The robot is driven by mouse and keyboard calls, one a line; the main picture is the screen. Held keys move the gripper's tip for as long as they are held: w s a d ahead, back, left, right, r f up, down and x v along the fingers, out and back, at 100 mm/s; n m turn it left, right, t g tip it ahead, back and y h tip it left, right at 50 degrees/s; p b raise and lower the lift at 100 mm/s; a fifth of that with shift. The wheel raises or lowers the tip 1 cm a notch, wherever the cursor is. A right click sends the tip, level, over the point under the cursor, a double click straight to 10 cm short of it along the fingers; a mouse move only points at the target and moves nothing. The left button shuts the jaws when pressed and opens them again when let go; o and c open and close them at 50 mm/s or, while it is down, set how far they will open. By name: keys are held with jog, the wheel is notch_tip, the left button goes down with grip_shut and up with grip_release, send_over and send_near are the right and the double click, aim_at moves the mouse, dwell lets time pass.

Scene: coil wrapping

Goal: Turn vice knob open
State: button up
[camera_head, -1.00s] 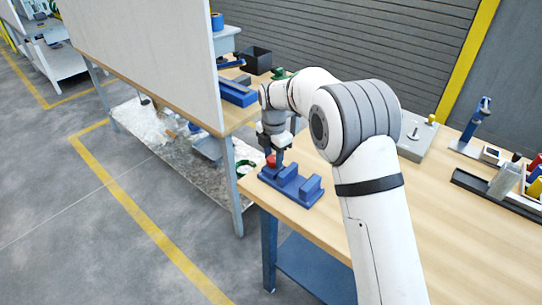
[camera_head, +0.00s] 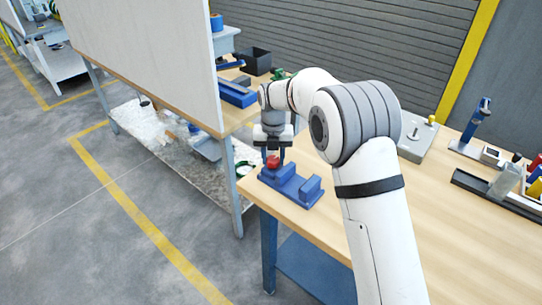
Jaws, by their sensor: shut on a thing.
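A blue vice (camera_head: 293,188) sits on the wooden table near its left front corner. Its red knob (camera_head: 272,162) is at the vice's back left end. My gripper (camera_head: 272,153) points down from above and is shut on the red knob, with the fingers at its sides. The fingertips are small in this view and partly cover the knob.
The wooden table (camera_head: 440,230) is mostly clear to the right of the vice. A grey block with knobs (camera_head: 416,138) and a dark tool tray (camera_head: 490,190) lie further right. A white panel (camera_head: 145,60) stands at the left.

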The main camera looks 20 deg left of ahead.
aim_at(274, 158)
jog(key=shift+w+r+n, duration=0.15)
jog(key=shift+w+n, duration=0.05)
jog(key=shift+n, duration=0.4)
jog(key=o, duration=0.7)
jog(key=shift+o, duration=1.4)
notch_tip(274, 158, up, 8)
jog(key=shift+f+b, duration=0.2)
jog(key=shift+b, duration=0.15)
